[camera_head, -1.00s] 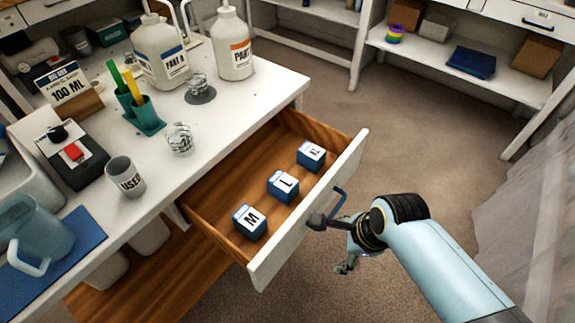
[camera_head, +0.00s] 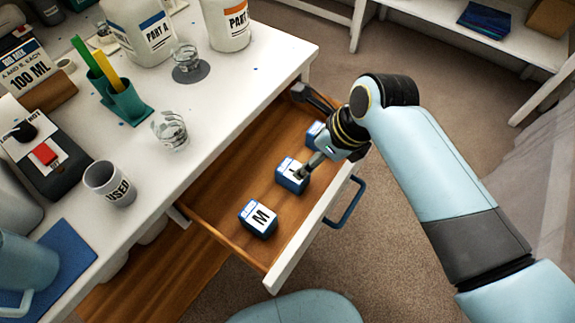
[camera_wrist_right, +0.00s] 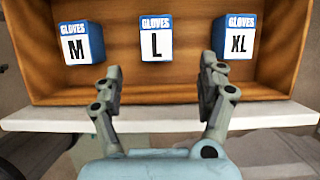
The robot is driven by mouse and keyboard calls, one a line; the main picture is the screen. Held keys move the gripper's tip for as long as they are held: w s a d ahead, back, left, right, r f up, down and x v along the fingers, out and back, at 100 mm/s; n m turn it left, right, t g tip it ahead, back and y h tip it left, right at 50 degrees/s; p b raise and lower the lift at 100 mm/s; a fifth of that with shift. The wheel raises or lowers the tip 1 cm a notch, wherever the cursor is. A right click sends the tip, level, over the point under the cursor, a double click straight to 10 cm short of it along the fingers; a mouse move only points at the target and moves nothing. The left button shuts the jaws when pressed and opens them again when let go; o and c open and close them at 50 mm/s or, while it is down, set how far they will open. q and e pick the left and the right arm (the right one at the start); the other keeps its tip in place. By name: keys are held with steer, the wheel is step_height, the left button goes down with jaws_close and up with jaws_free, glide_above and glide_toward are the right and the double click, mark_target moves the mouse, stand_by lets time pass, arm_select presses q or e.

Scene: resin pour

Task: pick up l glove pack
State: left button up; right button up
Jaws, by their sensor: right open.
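The L glove pack (camera_head: 287,177) is a small blue and white box in the open drawer, between the M pack (camera_head: 258,218) and the XL pack (camera_head: 315,131). In the right wrist view the L pack (camera_wrist_right: 163,45) stands upright, its white L label facing the camera. My right gripper (camera_wrist_right: 160,75) is open, its fingers apart, with the L pack between and beyond the fingertips. In the head view my right gripper (camera_head: 308,168) is over the drawer and covers part of the L pack. I cannot tell whether a finger touches it. My left gripper is not in view.
The wooden drawer (camera_head: 225,197) stands open, with a white front and blue handle (camera_head: 346,203). On the white worktop (camera_head: 240,90) are a used cup (camera_head: 110,184), clear cups, bottles and a green holder (camera_head: 128,103). The drawer's left part is bare.

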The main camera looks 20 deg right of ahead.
mark_target(294, 171)
steer(key=x, duration=0.2)
steer(key=shift+w+f, duration=0.2)
steer(key=shift+w, duration=0.05)
steer(key=b+x, duration=0.1)
steer(key=x, duration=0.2)
steer(key=shift+w+a+f, duration=0.1)
steer(key=shift+a+f, duration=0.1)
steer(key=shift+f, duration=0.2)
steer(key=x, duration=0.1)
steer(key=b+x, duration=0.1)
steer(key=x, duration=0.1)
steer(key=shift+a+f, duration=0.3)
steer(key=shift+w+a+f+b, duration=0.1)
steer(key=shift+f+b, duration=0.25)
steer(key=shift+f, duration=0.1)
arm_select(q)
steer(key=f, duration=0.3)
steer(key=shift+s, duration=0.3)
arm_select(e)
steer(key=shift+r, duration=0.1)
steer(key=c, duration=0.4)
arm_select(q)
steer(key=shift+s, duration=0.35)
arm_select(e)
steer(key=c, duration=0.7)
